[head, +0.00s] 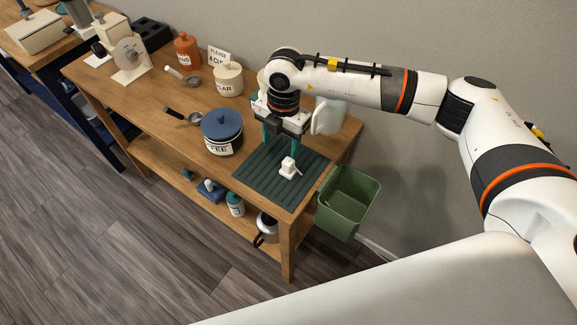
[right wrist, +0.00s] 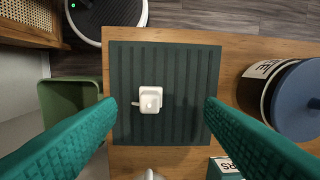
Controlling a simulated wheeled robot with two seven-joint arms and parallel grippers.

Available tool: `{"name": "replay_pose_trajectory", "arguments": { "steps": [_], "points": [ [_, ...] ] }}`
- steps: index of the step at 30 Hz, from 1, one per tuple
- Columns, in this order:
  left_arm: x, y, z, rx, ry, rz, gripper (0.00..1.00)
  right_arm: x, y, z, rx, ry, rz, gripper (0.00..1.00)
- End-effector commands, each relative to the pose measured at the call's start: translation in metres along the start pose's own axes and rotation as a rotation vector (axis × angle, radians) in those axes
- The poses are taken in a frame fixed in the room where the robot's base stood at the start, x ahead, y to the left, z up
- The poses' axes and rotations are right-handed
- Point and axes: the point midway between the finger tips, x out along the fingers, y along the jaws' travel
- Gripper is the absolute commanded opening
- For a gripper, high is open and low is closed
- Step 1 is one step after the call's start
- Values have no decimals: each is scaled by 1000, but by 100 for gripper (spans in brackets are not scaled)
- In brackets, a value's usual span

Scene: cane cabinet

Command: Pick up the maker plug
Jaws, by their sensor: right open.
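The maker plug (head: 289,167) is a small white block with a short pale tail. It lies on the dark green ribbed mat (head: 262,182) at the near right end of the wooden table. In the right wrist view the plug (right wrist: 150,99) shows near the middle of the mat (right wrist: 185,65). My right gripper (head: 281,143) is above the mat, pointing down, with its green fingers spread wide. In the right wrist view the fingers stand on either side of the plug, apart from it, with nothing between them touching. My left gripper is not in view.
A blue-lidded coffee canister (head: 222,131) stands left of the mat. A green bin (head: 346,203) hangs at the table's right end. A white pitcher-like object (head: 330,117) stands behind the gripper. A sugar jar (head: 229,79) and orange jar (head: 187,50) stand farther back.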

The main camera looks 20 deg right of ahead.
Motion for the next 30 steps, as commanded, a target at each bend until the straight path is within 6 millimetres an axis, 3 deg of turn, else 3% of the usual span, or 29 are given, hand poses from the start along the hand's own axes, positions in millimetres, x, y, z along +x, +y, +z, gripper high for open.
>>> {"name": "replay_pose_trajectory", "arguments": {
  "steps": [1, 4, 12, 20, 25, 30],
  "points": [
    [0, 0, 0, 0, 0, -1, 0, -3, 4, -11, 22, 40, 22, 62],
    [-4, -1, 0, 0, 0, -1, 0, 2, 8, -19, 42, 70, 44, 62],
    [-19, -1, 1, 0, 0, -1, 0, 47, 10, -21, 39, 66, 43, 62],
    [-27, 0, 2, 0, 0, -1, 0, 68, 11, -21, 36, 65, 41, 62],
    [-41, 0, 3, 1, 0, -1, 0, 93, 15, -22, 37, 64, 41, 62],
    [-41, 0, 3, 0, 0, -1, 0, 112, 15, -24, 36, 65, 39, 62]
  ]
}}
